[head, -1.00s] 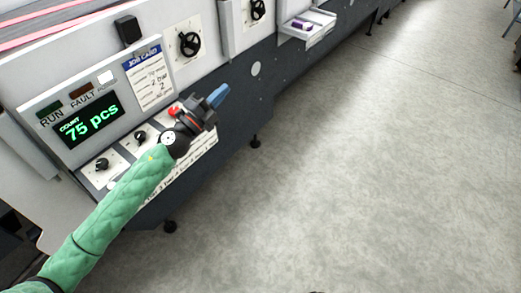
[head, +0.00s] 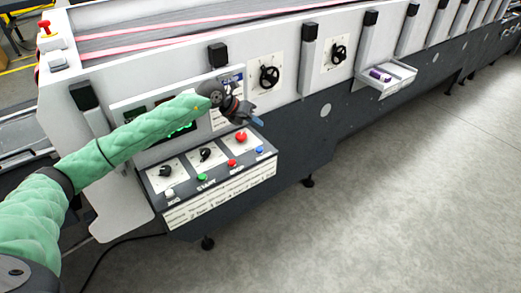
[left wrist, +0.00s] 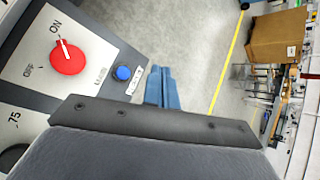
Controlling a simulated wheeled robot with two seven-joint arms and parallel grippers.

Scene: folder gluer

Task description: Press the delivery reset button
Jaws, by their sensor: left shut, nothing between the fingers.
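A blue button (head: 260,149) sits at the right end of the front row on the sloped control panel (head: 214,192); its label is too small to read. It also shows in the left wrist view (left wrist: 122,72), beside a red ON/OFF knob (left wrist: 67,57). My left gripper (head: 257,121) is shut and empty, its blue fingers above the panel's right end in the head view, apart from the button. The fingers show in the left wrist view (left wrist: 162,88), to the right of the button. My right gripper is not in view.
The same row holds a red button (head: 232,163), a green button (head: 202,177) and a white button (head: 170,193). Behind them are black knobs (head: 206,154) and the red knob (head: 241,137). My left arm partly covers the count display (head: 180,130). The floor to the right is clear.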

